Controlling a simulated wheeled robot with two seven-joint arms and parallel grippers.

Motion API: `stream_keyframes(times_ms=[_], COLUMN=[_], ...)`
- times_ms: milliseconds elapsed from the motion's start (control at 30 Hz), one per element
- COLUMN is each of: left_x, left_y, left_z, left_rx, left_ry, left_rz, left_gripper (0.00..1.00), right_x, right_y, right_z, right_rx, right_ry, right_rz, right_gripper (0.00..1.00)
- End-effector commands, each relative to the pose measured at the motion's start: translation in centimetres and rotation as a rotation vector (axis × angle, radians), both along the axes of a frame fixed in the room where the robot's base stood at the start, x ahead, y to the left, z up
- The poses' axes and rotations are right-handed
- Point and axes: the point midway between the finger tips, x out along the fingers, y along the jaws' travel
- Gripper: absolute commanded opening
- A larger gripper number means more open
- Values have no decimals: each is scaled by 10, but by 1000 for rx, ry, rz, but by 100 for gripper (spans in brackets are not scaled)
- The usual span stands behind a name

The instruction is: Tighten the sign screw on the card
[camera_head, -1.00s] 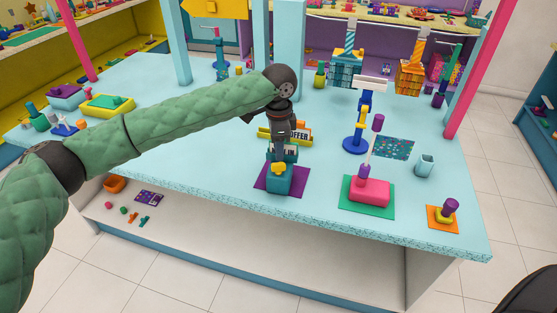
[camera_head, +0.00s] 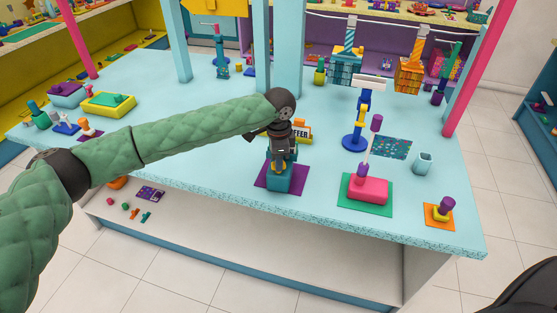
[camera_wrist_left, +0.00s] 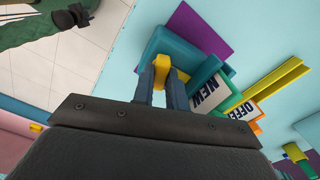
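The yellow sign screw (camera_wrist_left: 161,68) stands on a teal sign base (camera_wrist_left: 160,45), which rests on a purple mat (camera_head: 262,180). My left gripper (camera_head: 279,170) points down over the base. In the left wrist view its two fingers (camera_wrist_left: 161,78) stand close on either side of the screw, with yellow filling the gap at the tips; they look shut on it. The white card with dark lettering "NEW" (camera_wrist_left: 209,94) stands in a teal holder beside the screw. In the head view my gripper hides most of the screw and card. My right gripper is not in view.
A yellow holder with an "OFFER" card (camera_head: 302,132) stands just behind. The table's front edge is near.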

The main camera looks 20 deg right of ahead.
Motion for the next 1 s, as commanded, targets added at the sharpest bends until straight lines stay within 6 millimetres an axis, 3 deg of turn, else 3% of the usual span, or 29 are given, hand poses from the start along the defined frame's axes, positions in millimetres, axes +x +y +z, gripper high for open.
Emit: stream_keyframes(times_ms=[233,600,967,1000], left_x=[0,0,0,0], left_y=[0,0,0,0], left_z=[0,0,0,0], left_rx=[0,-1,0,0], left_ry=[0,0,0,0], left_rz=[-22,-248,-275,-275], left_gripper=[0,0,0,16], right_x=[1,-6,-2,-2], right_y=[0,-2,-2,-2], right_z=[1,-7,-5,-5], right_rx=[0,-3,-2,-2], right_ry=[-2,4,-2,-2], right_rz=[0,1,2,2], right_gripper=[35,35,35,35])
